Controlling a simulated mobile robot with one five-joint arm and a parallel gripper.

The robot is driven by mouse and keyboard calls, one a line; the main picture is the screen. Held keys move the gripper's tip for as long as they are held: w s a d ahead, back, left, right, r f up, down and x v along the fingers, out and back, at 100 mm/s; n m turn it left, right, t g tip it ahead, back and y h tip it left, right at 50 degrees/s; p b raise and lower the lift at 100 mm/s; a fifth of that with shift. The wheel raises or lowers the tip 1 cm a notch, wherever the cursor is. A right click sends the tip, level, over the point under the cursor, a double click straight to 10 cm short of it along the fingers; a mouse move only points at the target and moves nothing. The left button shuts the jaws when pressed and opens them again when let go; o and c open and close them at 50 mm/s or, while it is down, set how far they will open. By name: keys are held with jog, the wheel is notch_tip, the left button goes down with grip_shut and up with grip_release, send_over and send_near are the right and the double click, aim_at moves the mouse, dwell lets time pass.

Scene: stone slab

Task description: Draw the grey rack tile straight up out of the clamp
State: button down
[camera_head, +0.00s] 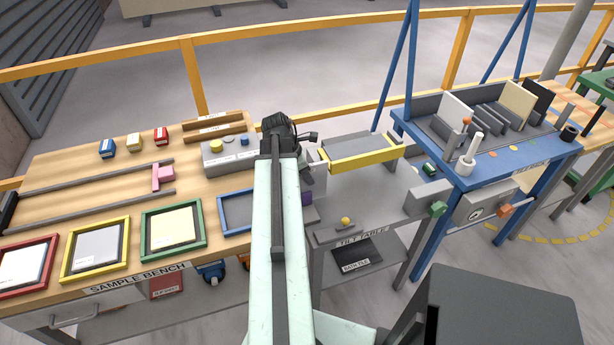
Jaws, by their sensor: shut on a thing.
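My gripper (280,130) is at the far end of my pale green arm, over the gap between the sample bench and the tilt table. Its dark wrist shows, but its fingertips are hidden behind the arm. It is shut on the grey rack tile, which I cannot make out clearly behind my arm. I cannot tell how deep the tile sits in the clamp or whether it is tilted. A grey block with a yellow button (215,144) stands on the bench just left of the wrist.
The sample bench (110,165) at left carries coloured frames, rails and small blocks. At right, the tilt table (345,215) has a yellow-edged grey plate (360,152). Beyond it, a blue table (480,175) holds a rack of upright tiles. A yellow railing (345,106) runs behind.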

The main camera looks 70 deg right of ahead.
aim_at(310, 165)
jog(key=shift+r, duration=0.1)
dwell(0.8)
jog(key=shift+r+p, duration=3.4)
jog(key=shift+p, duration=0.1)
